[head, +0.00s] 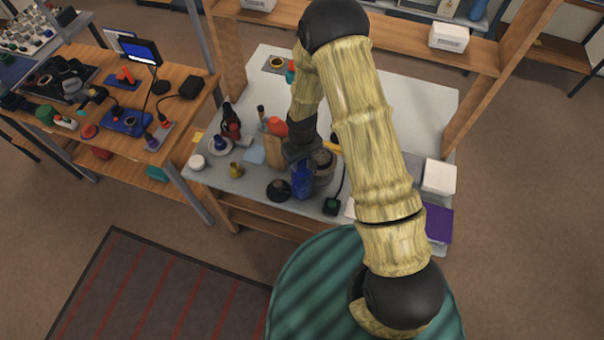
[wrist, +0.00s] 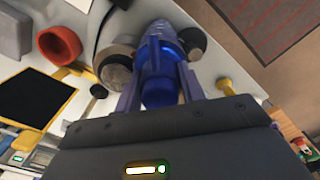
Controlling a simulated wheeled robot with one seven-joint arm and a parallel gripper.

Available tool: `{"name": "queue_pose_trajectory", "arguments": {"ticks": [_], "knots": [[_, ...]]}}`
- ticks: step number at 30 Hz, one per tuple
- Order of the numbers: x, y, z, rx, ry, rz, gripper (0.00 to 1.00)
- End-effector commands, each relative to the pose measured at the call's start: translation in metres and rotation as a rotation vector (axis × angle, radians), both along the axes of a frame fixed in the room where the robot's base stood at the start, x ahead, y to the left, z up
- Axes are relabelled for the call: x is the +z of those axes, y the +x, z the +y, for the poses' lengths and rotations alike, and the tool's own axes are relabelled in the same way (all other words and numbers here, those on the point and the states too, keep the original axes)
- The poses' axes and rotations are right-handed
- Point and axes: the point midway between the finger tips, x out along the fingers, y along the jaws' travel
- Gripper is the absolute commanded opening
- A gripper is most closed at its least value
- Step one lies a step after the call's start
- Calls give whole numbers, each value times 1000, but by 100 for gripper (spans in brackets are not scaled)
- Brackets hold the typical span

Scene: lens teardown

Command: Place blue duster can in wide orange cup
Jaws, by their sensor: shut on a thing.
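The blue duster can (head: 302,182) is near the front edge of the grey-white table in the head view. It also shows in the wrist view (wrist: 160,92), upright between my fingers. My gripper (wrist: 160,80) is shut on it, with one finger on each side. In the head view my gripper (head: 302,162) points down over the can. I cannot tell whether the can's base touches the table. A wide orange cup (wrist: 60,46) stands at the upper left of the wrist view, apart from the can. I cannot make it out in the head view, where my arm covers part of the table.
A round grey-topped jar (head: 323,164) stands close beside the can. A black round object (head: 278,189) and a small brass cup (head: 237,170) are to its left. A flat black panel (wrist: 33,98) lies below the cup in the wrist view.

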Motion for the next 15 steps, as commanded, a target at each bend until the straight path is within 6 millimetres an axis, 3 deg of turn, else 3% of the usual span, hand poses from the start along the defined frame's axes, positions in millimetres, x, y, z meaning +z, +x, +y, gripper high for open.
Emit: {"name": "queue_pose_trajectory", "arguments": {"ticks": [8,15], "knots": [[9,1,0,-1,1,-3,0],[40,2,0,-1,3,-7,0]]}}
